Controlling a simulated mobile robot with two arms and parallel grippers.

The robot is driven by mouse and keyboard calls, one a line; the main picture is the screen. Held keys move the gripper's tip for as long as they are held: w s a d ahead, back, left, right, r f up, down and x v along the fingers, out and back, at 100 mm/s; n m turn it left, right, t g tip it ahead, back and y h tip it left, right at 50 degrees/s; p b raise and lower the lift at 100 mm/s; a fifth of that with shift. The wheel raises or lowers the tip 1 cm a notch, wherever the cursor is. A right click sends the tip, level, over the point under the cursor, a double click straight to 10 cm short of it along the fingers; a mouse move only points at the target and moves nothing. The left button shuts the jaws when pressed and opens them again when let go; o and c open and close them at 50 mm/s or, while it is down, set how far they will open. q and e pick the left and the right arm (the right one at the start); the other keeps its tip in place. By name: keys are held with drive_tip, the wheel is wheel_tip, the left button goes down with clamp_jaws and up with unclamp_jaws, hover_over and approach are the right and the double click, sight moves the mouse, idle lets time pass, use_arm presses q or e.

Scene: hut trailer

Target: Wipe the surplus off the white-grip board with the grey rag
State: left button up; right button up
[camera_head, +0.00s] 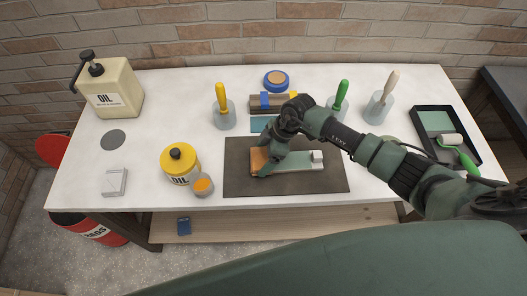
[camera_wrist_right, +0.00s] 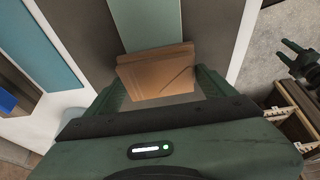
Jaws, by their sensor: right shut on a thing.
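The white-grip board lies on the dark mat (camera_head: 235,180); its pale green face (camera_head: 297,161) runs right to the white grip (camera_head: 317,157). My right gripper (camera_head: 262,170) is low at the board's left end. In the right wrist view my right gripper (camera_wrist_right: 158,92) is shut on a flat tan-brown piece (camera_wrist_right: 155,75), which lies across the green strip (camera_wrist_right: 147,22) and is wider than it. I cannot tell whether this piece is the rag. A folded light grey piece (camera_head: 115,182) lies at the table's front left. My left gripper (camera_wrist_right: 288,52) shows open in the wrist view, off the table.
A yellow oil can (camera_head: 180,167) and a small orange-topped cup (camera_head: 203,186) stand left of the mat. Brushes in jars, including a yellow-handled one (camera_head: 221,98), stand behind. A black roller tray (camera_head: 447,150) is at right. The white table (camera_head: 150,145) has free room at left.

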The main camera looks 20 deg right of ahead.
drive_tip(key=shift+s+a+f, duration=0.1)
drive_tip(key=shift+s+f, duration=0.05)
drive_tip(key=shift+s, duration=0.45)
drive_tip(key=shift+w+d+b, duration=0.15)
drive_tip(key=shift+w+b, duration=0.1)
drive_tip(key=shift+w, duration=0.3)
drive_tip(key=shift+w+d+b, duration=0.15)
drive_tip(key=shift+w+b, duration=0.1)
drive_tip(key=shift+w, duration=0.3)
drive_tip(key=shift+s+a+p, duration=0.1)
drive_tip(key=shift+s+p, duration=0.4)
drive_tip(key=shift+r, duration=3.75)
